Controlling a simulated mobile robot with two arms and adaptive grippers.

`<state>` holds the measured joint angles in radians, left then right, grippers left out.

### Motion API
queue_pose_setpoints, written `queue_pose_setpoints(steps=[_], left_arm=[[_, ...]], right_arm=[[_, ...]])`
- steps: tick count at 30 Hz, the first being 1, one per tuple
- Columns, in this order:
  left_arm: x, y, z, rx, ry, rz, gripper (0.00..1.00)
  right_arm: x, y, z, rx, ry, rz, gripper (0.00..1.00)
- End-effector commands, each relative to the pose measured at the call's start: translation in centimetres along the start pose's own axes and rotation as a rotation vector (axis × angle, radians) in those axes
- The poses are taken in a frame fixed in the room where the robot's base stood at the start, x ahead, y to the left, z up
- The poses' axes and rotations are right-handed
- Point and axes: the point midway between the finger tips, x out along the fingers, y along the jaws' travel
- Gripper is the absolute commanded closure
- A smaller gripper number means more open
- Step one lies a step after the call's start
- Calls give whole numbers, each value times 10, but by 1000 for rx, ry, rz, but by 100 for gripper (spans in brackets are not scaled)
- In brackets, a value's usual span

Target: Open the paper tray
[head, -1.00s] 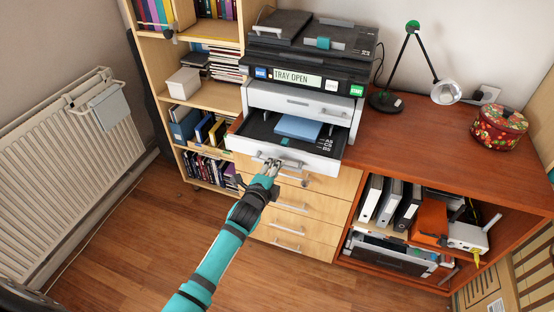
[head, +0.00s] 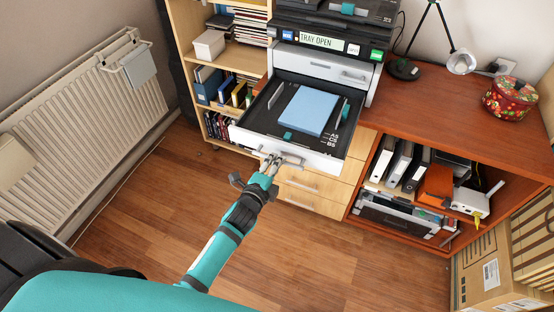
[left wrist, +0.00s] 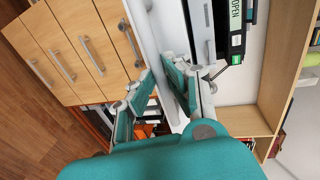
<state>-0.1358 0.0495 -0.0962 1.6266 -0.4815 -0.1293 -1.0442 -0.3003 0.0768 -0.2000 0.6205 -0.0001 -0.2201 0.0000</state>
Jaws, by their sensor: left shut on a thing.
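The paper tray (head: 262,128) of the printer (head: 335,30) is pulled well out over the drawers. A stack of blue paper (head: 309,110) lies in it between guides. The printer's display reads "TRAY OPEN". My left gripper (head: 271,164) is shut on the tray's handle (head: 290,160) at the front panel. In the left wrist view the gripper fingers (left wrist: 160,85) are close by the white tray front (left wrist: 150,40). The exact contact is partly hidden by the fingers there. My right gripper is not in view.
The wooden drawers (head: 318,184) stand below the tray. A desk lamp (head: 461,62) and a floral tin (head: 509,98) stand on the desk (head: 425,104). A radiator (head: 90,115) is at the left. The floor (head: 150,195) before the drawers is clear.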

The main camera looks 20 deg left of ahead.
Motion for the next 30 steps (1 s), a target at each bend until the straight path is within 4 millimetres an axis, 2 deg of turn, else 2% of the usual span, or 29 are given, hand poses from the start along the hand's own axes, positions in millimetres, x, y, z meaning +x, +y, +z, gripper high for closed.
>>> queue_pose_setpoints(steps=[10, 11, 13, 22, 26, 30], left_arm=[[-1, 3, 0, -1, 0, 6, 100], [-1, 3, 0, -1, 0, 6, 86], [-1, 3, 0, -1, 0, 6, 77], [-2, 1, 0, 0, 0, 2, 77], [-16, 2, 0, 0, 0, 3, 77], [-44, 3, 0, 0, 1, 4, 77]], right_arm=[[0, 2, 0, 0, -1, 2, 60], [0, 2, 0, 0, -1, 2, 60], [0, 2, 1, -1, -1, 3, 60], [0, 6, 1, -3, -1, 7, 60], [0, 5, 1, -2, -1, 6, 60], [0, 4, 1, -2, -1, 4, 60]])
